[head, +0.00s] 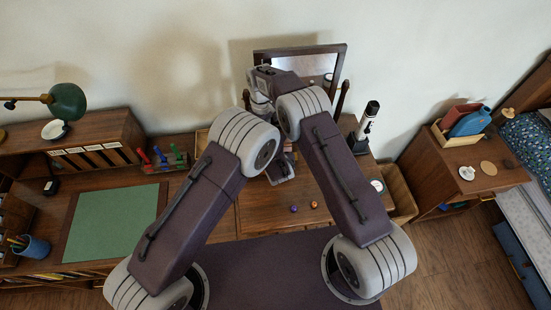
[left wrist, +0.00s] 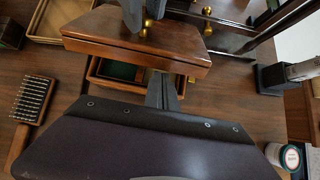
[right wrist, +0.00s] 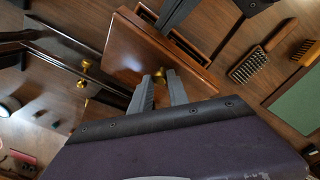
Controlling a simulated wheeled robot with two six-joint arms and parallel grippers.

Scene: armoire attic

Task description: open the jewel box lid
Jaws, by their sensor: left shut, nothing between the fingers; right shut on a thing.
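The jewel box (left wrist: 93,72) is brown wood and stands on the dresser top. Its lid (left wrist: 100,35) is raised and tilted above it, with a gap that shows green lining (left wrist: 122,70) in the left wrist view. The lid also shows in the right wrist view (right wrist: 130,50). My right gripper (right wrist: 160,82) is shut on the brass lid knob (right wrist: 171,77). My left gripper (left wrist: 161,80) is shut and empty at the box front, below the lid's front edge; I cannot tell if it touches the lid. In the head view my arms hide the box.
A mirror (head: 311,66) stands behind the box. A brush (left wrist: 32,100) lies to the left and a tray (left wrist: 47,22) behind it. A black and white device (head: 368,118) stands at right.

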